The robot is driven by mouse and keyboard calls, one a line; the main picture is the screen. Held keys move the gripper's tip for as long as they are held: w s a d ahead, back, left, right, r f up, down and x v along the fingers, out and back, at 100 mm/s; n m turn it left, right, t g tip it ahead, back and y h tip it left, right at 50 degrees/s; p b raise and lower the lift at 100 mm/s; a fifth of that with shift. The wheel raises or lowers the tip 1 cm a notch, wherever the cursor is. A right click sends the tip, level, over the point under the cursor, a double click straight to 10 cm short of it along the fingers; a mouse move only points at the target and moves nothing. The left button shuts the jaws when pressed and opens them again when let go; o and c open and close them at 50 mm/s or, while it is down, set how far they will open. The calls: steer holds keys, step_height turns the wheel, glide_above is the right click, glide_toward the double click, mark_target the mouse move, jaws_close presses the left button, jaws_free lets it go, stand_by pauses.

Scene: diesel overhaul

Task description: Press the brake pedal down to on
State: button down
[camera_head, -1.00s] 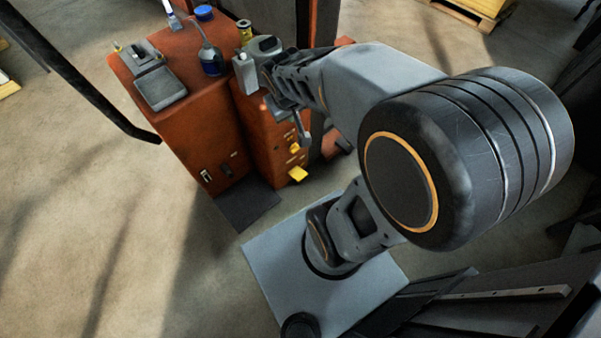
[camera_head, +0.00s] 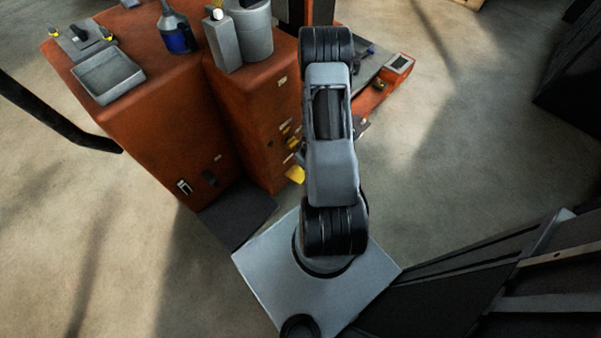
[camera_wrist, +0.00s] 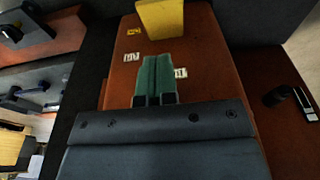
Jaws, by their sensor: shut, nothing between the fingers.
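A yellow plate (camera_head: 296,174), which looks like the brake pedal, sticks out low from the front of the orange cabinet (camera_head: 262,118). It also seems to be the yellow plate at the top of the wrist view (camera_wrist: 163,24). My gripper (camera_wrist: 157,60) is shut and empty, its two green fingers side by side. In the wrist picture the fingertips lie just below the yellow plate, in front of the orange face. A small gap shows between them in the picture; I cannot tell the depth. In the head view my arm hides the gripper.
Small white labels (camera_wrist: 132,57) sit on the orange face beside the fingers. A grey tray (camera_head: 108,76), a blue bottle (camera_head: 177,32) and a grey canister (camera_head: 250,28) stand on the orange tops. A dark mat (camera_head: 238,213) lies on the floor.

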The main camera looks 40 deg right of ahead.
steer(key=shift+f, duration=0.15)
steer(key=b, duration=0.8)
glide_toward(297, 174)
steer(key=f, duration=0.3)
steer(key=s+f, duration=0.1)
steer(key=f, duration=0.1)
steer(key=shift+s+d+f, duration=0.1)
steer(key=shift+d+f, duration=0.15)
steer(key=shift+d, duration=0.05)
